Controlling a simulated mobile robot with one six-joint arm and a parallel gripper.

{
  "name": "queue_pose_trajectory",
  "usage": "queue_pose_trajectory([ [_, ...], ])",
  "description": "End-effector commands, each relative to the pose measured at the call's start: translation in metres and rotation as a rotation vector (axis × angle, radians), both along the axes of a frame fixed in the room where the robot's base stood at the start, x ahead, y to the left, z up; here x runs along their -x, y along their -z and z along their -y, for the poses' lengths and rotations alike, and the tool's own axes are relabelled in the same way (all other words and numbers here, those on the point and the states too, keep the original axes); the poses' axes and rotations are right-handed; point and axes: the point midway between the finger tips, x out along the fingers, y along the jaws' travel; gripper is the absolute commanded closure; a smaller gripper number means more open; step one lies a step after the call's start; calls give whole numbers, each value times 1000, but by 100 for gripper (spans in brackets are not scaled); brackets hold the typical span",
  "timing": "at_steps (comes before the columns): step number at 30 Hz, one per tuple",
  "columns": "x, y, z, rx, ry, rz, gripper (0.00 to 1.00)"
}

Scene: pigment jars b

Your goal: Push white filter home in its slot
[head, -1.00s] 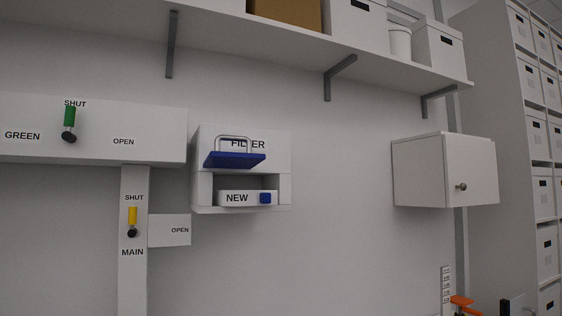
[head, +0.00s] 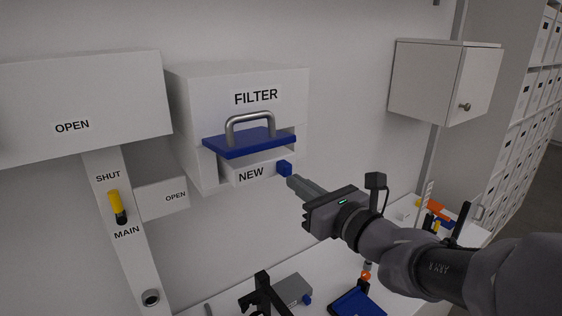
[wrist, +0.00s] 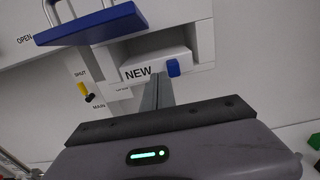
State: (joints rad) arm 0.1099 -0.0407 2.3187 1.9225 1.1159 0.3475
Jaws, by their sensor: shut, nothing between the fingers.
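The white filter (head: 252,173), labelled NEW with a blue tab (head: 284,168) on its front, sits in the slot of the white FILTER housing (head: 289,85). The blue flap (head: 249,143) with its metal handle is raised above the slot. In the wrist view, the filter (wrist: 152,64) shows its top and front; how far it stands out is hard to tell. My gripper (head: 291,182) is shut and empty, its tips close to the filter's front near the blue tab. In the wrist view the fingertips (wrist: 158,79) overlap the filter's lower front edge; contact cannot be told.
A yellow MAIN lever (head: 117,206) is on the post at left, at SHUT. A white wall cabinet (head: 445,82) hangs at right. Below is a bench with a grey box (head: 288,291), a blue item (head: 357,302) and a black stand (head: 264,294).

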Motion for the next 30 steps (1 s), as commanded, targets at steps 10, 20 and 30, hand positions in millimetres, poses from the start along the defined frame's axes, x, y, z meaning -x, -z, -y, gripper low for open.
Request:
queue_pose_trajectory([
  [10, -51, -2, -36, 2, -3, 0, 100],
  [20, -60, 0, -41, 2, -1, 1, 100],
  [30, -86, 1, -59, 3, -3, 2, 100],
])
